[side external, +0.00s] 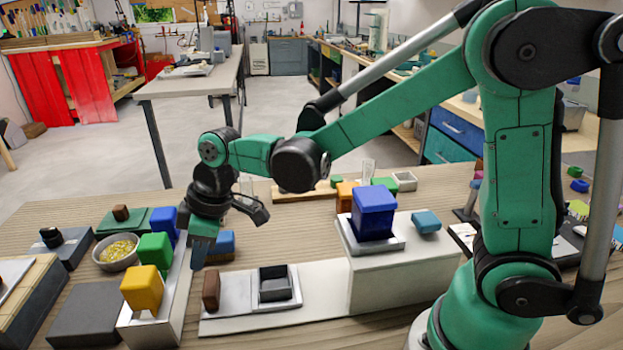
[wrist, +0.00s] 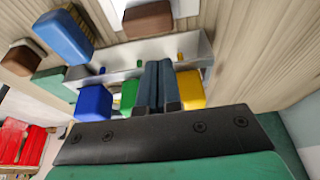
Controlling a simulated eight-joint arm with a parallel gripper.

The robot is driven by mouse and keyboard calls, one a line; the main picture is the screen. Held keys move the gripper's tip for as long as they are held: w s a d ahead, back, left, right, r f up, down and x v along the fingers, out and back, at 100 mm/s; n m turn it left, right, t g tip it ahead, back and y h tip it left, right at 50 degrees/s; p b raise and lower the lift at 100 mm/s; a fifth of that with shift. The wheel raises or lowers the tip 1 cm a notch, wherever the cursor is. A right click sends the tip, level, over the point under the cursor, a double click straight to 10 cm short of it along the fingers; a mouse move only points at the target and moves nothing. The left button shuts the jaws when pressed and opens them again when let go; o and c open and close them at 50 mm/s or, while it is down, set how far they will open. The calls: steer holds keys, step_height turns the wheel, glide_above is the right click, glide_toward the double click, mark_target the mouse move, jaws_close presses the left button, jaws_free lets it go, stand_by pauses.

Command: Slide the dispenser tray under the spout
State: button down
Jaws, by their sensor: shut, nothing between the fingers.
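What looks like the dispenser tray (side external: 235,325) is a flat silver slide on a white base, with a brown handle block (side external: 210,291) at its left end and a dark grey square cup (side external: 274,284) towards its right. The brown block also shows at the top of the wrist view (wrist: 148,19). A blue box (side external: 373,211) stands on a raised white housing to the right; I cannot make out a spout. My gripper (side external: 199,257) is shut and empty, pointing down above the silver rail, left of the handle. In the wrist view its fingers (wrist: 160,88) are together, between green and yellow blocks.
A silver rail (side external: 178,294) carries yellow (side external: 142,287), green (side external: 155,252) and blue (side external: 163,226) blocks close to my gripper. A loose blue block (side external: 221,246) lies behind the tray. A bowl of yellow bits (side external: 116,251) stands left. The table front between rail and tray is narrow.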

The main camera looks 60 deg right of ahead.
steer(key=x, duration=0.5)
steer(key=shift+w+a+f, duration=0.1)
steer(key=shift+f, duration=0.3)
glide_toward(251, 286)
steer(key=f, duration=0.1)
steer(key=s+f, duration=0.1)
steer(key=f, duration=0.1)
steer(key=s+a+f, duration=0.1)
steer(key=shift+s+f, duration=0.1)
steer(key=shift+f, duration=0.1)
steer(key=shift+r, duration=0.1)
